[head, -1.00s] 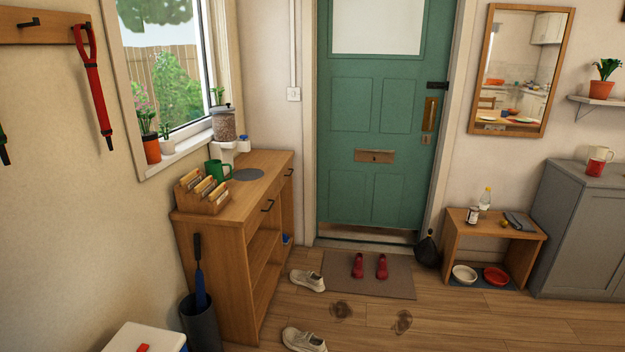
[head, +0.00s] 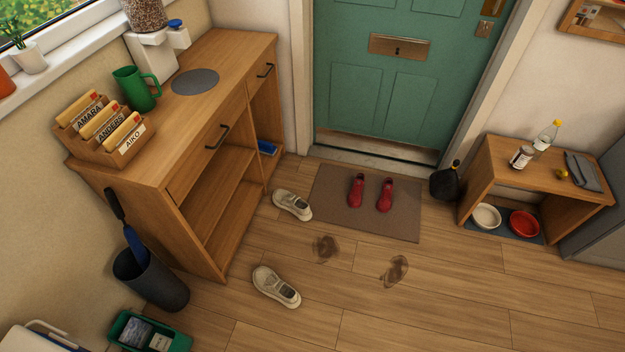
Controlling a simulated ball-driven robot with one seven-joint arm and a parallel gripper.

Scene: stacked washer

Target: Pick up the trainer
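Two off-white trainers lie apart on the wooden floor in the head view. One trainer (head: 292,204) is beside the cabinet's far end, close to the left edge of the doormat. The other trainer (head: 276,287) is nearer to me, in front of the cabinet's near corner. Both look upright on their soles, and nothing covers them. My gripper is not in view.
A doormat (head: 329,213) with red shoes (head: 371,193) lies before the green door (head: 385,93). Muddy marks (head: 395,270) are on the floor. A wooden cabinet (head: 128,191) and dark bin (head: 151,281) stand left, a low bench (head: 483,170) right.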

